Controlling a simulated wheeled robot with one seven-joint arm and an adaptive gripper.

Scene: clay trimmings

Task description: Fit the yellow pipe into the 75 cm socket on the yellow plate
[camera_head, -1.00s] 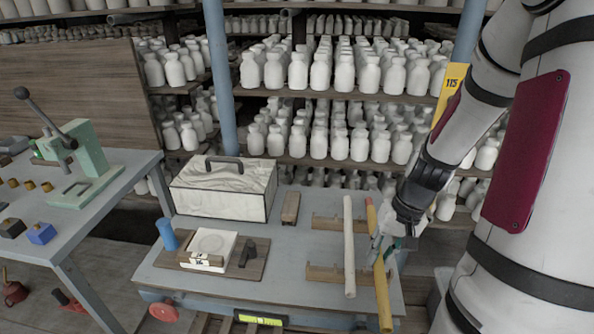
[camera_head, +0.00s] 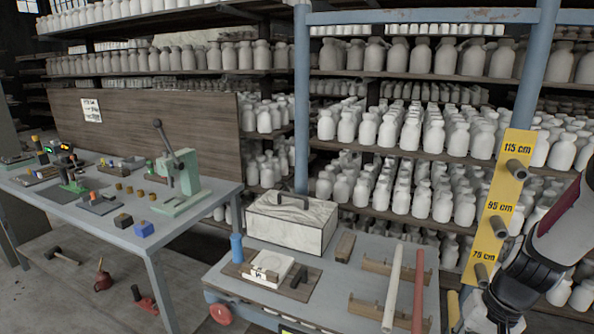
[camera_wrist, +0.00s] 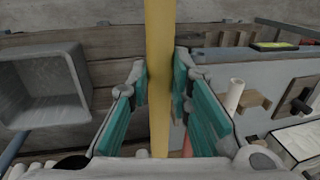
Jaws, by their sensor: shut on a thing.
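The yellow plate (camera_head: 500,205) stands upright at the right in the head view, marked 115 cm, 95 cm and 75 cm from top to bottom. Each mark has a grey socket beside it. The 75 cm socket (camera_head: 481,275) is lowest, close to my arm. My gripper (camera_wrist: 160,85) is shut on the yellow pipe (camera_wrist: 160,45), which runs lengthwise between the teal finger pads in the wrist view. In the head view, part of the pipe (camera_head: 453,309) shows right of the cart, below the plate. The fingertips and the pipe's lower end are hidden or out of frame there.
A white pipe (camera_head: 393,288) and a red pipe (camera_head: 419,290) lie across wooden racks on the blue-grey cart (camera_head: 335,302). A box (camera_head: 291,224) stands behind. Shelves of white bottles fill the back. A grey bin (camera_wrist: 42,88) shows in the wrist view.

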